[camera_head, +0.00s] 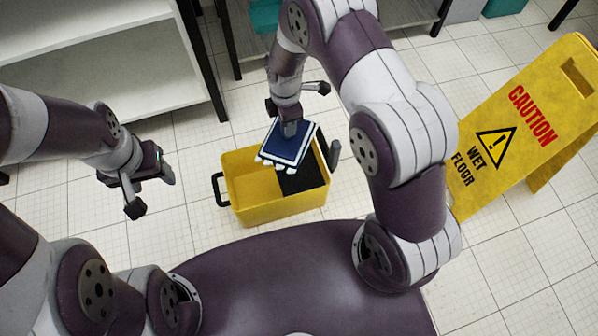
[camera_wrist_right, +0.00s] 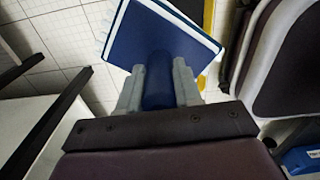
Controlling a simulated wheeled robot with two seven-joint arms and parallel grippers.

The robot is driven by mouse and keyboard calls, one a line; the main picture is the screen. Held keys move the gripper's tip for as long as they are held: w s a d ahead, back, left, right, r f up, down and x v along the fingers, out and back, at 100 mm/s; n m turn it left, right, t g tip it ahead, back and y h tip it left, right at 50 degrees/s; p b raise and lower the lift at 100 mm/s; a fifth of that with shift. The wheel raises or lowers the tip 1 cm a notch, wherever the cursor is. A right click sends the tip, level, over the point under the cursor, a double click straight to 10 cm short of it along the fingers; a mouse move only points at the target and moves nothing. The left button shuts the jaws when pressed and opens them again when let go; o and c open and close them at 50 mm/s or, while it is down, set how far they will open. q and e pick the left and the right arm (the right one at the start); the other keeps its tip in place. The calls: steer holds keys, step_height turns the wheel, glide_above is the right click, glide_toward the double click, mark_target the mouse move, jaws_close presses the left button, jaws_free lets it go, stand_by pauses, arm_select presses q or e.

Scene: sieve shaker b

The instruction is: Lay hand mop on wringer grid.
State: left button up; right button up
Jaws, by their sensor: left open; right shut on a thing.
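The hand mop (camera_head: 284,145) has a blue top plate with a white pad edge. In the head view it is above the yellow bucket, over the border between open bucket and black grid. My right gripper (camera_head: 290,122) is shut on its blue handle. The right wrist view shows the handle between the fingers (camera_wrist_right: 159,82) and the blue plate (camera_wrist_right: 160,35) beyond. The wringer grid (camera_head: 305,180) is black and sits in the right part of the yellow bucket (camera_head: 255,212); the mop hides part of it. My left gripper (camera_head: 150,192) is open and empty, left of the bucket.
A yellow wet-floor sign (camera_head: 540,110) stands on the right. A white shelf (camera_head: 100,60) is at the back left. The bucket has a black handle (camera_head: 218,188) on its left side. Tiled floor around the bucket is free.

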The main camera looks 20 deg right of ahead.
mark_target(295, 138)
steer(key=f+n, duration=0.2)
steer(key=s+d+f+n+b, duration=0.1)
steer(key=f+n, duration=0.1)
steer(key=n, duration=0.1)
steer(key=f+n, duration=0.2)
steer(key=shift+s+d+f+n+b, duration=0.25)
steer(key=shift+d+n+b, duration=0.1)
steer(key=shift+n+b, duration=0.05)
step_height(295, 138, down, 10)
steer(key=b, duration=0.6)
steer(key=shift+r, duration=0.25)
steer(key=o, duration=1)
